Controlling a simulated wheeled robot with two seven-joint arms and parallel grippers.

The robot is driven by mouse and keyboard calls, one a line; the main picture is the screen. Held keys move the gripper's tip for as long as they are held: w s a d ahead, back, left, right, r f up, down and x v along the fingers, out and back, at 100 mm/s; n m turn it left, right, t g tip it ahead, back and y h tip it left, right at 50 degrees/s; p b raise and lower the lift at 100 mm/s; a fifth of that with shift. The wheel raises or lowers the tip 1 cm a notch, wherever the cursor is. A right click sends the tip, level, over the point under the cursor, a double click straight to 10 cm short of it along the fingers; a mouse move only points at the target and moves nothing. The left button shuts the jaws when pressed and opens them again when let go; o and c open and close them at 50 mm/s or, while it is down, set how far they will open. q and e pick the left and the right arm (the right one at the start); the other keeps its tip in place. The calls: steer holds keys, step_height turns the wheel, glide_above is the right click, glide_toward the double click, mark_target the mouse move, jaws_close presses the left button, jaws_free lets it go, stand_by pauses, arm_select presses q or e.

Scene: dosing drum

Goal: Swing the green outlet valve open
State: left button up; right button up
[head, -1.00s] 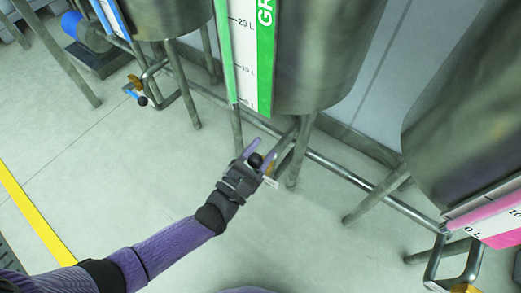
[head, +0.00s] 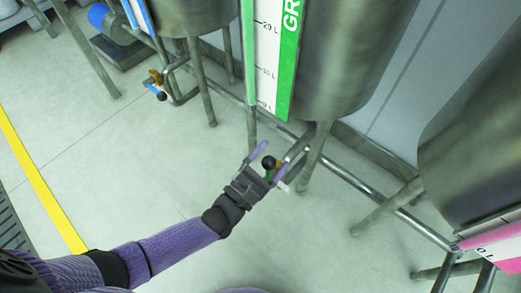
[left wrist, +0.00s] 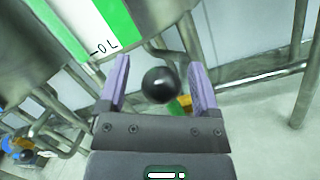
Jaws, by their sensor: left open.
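The green outlet valve has a green lever (head: 268,173) with a black ball knob (head: 268,162), below the drum with the green scale (head: 287,60). My left gripper (head: 272,159) is open, with its purple fingers on either side of the knob. In the left wrist view, the black knob (left wrist: 160,85) sits between the two fingers, with gaps visible on both sides. A bit of green lever (left wrist: 174,107) and a brass-coloured valve part (left wrist: 185,101) show behind it. The right finger and knob hide much of the valve. My right gripper is not in view.
Steel drum legs (head: 314,158) and a low pipe (head: 345,182) stand just right of the gripper. A blue-handled valve (head: 157,90) is at the upper left. A pink-scaled drum (head: 495,243) stands at the right. The floor in front is clear.

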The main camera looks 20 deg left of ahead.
arm_select(q)
steer(key=p+v, duration=0.1)
steer(key=v, duration=0.7)
steer(key=shift+s, duration=0.35)
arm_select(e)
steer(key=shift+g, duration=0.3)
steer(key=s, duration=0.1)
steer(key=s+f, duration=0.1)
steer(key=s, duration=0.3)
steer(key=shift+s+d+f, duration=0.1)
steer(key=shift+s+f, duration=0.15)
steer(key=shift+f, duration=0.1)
arm_select(q)
steer(key=shift+a, duration=0.15)
